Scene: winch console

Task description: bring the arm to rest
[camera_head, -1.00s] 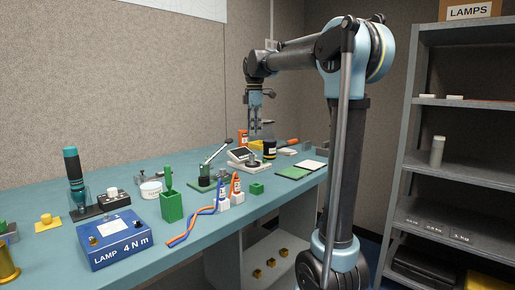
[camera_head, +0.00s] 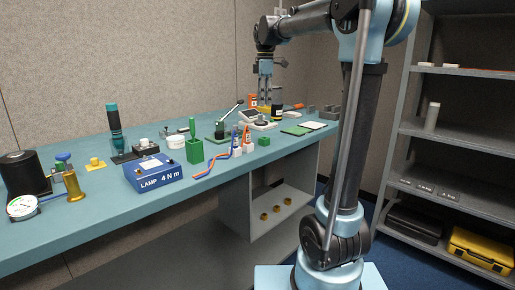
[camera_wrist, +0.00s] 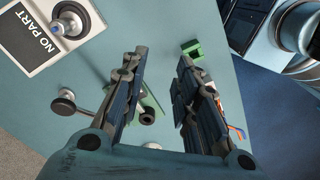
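My arm (camera_head: 352,130) stands upright in front of the bench, with its forearm reaching left over the bench's far end. My gripper (camera_head: 265,98) points down above the far part of the bench. In the wrist view my gripper (camera_wrist: 158,72) has its two fingers apart, with only bench items below showing between them. It holds nothing that I can see. Under it in the wrist view are a green block (camera_wrist: 192,47), a green base with a lever (camera_wrist: 150,108) and a white "NO PART" plate (camera_wrist: 42,38) with a round knob.
The bench (camera_head: 100,215) carries a blue lamp box (camera_head: 153,174), a green holder (camera_head: 194,151), red and blue cables (camera_head: 210,165) and a black cylinder (camera_head: 24,173). A grey shelf (camera_head: 455,133) stands at the right. A yellow case (camera_head: 482,250) lies on its lowest level.

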